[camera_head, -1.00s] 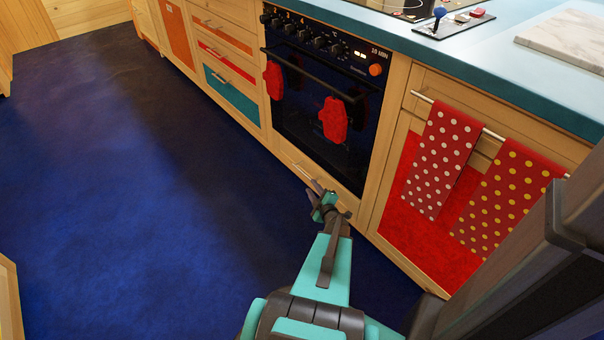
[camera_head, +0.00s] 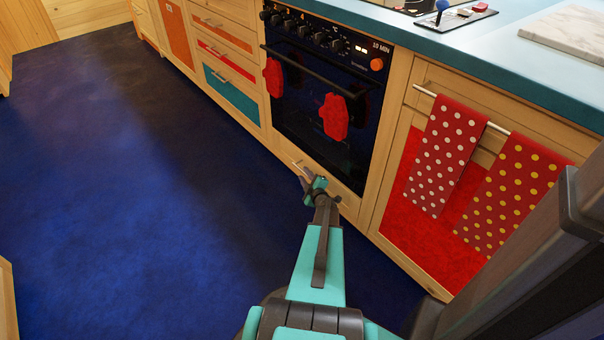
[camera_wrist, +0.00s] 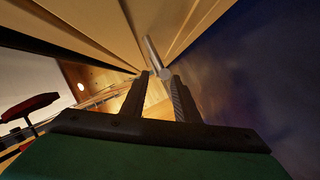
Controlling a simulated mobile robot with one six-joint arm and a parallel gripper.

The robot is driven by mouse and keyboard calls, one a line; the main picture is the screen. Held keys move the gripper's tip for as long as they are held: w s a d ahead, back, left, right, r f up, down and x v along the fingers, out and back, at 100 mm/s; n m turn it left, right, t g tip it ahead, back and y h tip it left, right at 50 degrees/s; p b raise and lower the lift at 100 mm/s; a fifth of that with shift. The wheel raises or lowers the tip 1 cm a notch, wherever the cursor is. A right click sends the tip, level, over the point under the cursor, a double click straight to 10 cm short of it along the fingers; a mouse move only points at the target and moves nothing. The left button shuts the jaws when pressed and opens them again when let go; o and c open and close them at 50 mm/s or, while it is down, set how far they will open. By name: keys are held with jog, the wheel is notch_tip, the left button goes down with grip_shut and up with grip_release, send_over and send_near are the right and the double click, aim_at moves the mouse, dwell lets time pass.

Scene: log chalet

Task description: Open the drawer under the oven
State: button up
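The drawer (camera_head: 286,150) under the oven is a low light-wood front, flush with the cabinets and shut. Its thin metal bar handle (camera_head: 297,165) is partly hidden behind my gripper in the head view. The black oven (camera_head: 300,115) is directly above it. My gripper (camera_head: 311,180) is at the drawer front, by the handle. In the wrist view my gripper (camera_wrist: 159,76) has its two dark fingers apart. The handle (camera_wrist: 152,52) runs end-on towards the gap, its near end at or just beyond the fingertips. I cannot tell whether they touch it.
Red mitts (camera_head: 334,117) hang on the oven's door bar. Dotted towels (camera_head: 445,155) hang on a rail to the right. Closed drawers (camera_head: 231,92) stand left of the oven. The dark blue floor (camera_head: 130,190) in front is clear.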

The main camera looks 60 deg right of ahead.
aim_at(302, 171)
jog(key=shift+b+x, duration=0.4)
jog(key=shift+x, duration=1.65)
grip_shut()
